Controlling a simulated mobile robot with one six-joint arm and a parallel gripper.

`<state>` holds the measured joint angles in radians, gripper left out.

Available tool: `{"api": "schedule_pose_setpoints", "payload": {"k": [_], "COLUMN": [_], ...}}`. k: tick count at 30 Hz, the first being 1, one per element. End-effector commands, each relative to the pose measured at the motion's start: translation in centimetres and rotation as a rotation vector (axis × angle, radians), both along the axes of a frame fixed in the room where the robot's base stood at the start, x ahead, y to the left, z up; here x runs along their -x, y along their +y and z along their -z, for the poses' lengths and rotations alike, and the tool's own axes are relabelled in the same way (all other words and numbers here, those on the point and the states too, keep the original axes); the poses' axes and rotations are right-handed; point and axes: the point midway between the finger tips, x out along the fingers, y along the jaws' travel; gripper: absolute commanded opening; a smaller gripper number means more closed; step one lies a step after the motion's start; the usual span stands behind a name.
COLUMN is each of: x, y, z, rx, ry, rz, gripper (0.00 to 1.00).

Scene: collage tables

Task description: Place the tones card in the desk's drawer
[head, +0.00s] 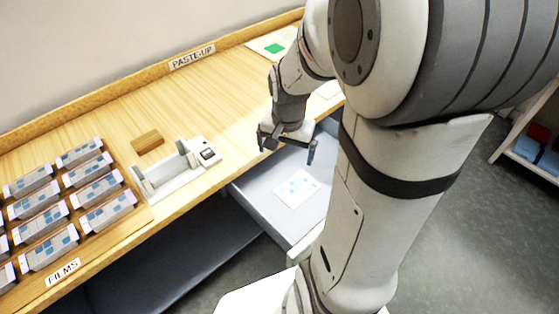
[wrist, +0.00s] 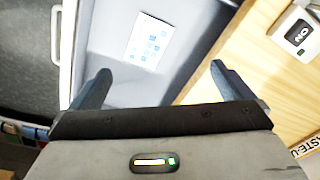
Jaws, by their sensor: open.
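The desk's drawer (head: 258,192) is pulled out below the desk top. A white card with blue squares (head: 297,188), which looks like the tones card, lies flat on the drawer's floor. The card also shows in the wrist view (wrist: 148,40), inside the grey drawer (wrist: 185,22). My gripper (head: 287,142) is open and empty above the drawer, near the desk's edge. In the wrist view its two fingers (wrist: 160,82) stand wide apart, with the card beyond them and not touching them.
A wooden rack of film boxes (head: 128,188) stands at the left. A card with a green square (head: 273,46) lies farther back. A shelf (head: 530,160) stands at the right.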

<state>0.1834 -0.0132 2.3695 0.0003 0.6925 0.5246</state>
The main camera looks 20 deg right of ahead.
Motion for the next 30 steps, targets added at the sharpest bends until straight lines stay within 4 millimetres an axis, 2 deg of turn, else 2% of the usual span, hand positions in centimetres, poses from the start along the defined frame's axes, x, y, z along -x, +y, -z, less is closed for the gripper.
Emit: {"api": "schedule_pose_setpoints", "payload": {"k": [1,6,12,17,26,30], "x": [1.1,5.0,8.2,9.0,9.0,9.1], "y": [1.3,4.3,6.0,6.1,6.1,6.1], "z": [-1.8,-5.8,-7.9,-8.2,-8.2,-10.3], "rx": [0.012,0.052,0.085,0.094,0.094,0.097], "ry": [-0.026,-0.073,-0.106,-0.111,-0.111,-0.117], "rz": [-0.100,-0.415,-0.648,-0.706,-0.706,-0.706], "gripper": [1.00,1.00,1.00,1.00,1.00,1.00]}}
